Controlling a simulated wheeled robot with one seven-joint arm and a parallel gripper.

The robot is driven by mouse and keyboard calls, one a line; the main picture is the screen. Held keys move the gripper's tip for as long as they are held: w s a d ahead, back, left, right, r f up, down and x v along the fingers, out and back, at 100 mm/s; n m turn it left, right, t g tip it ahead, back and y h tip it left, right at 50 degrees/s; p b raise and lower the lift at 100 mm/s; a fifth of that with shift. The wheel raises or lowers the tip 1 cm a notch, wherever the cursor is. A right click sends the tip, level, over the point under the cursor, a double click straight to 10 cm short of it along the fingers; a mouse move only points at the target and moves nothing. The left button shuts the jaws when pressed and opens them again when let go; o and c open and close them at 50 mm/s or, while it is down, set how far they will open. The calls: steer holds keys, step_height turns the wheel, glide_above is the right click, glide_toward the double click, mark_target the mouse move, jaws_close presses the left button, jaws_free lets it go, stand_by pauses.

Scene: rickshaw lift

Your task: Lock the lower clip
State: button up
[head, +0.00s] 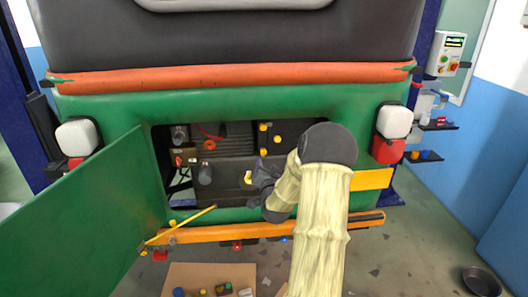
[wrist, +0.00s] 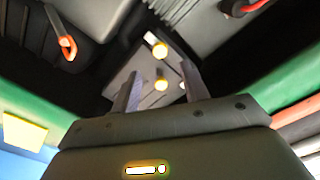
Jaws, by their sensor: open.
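The rear bay of the green vehicle is open. My gripper (head: 262,182) reaches into its lower part in the head view, next to a small yellow part (head: 248,177). In the wrist view my gripper (wrist: 161,86) is open. I see no contact with the fingers. I cannot tell which part is the lower clip. My arm hides the bay's right side in the head view.
An orange bumper (head: 225,233) runs below the bay. The bay's edges are close around my gripper.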

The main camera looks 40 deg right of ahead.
mark_target(264, 153)
steer(key=p+x, duration=0.2)
steer(key=x, duration=0.6)
steer(key=shift+w, duration=0.1)
jaws_close()
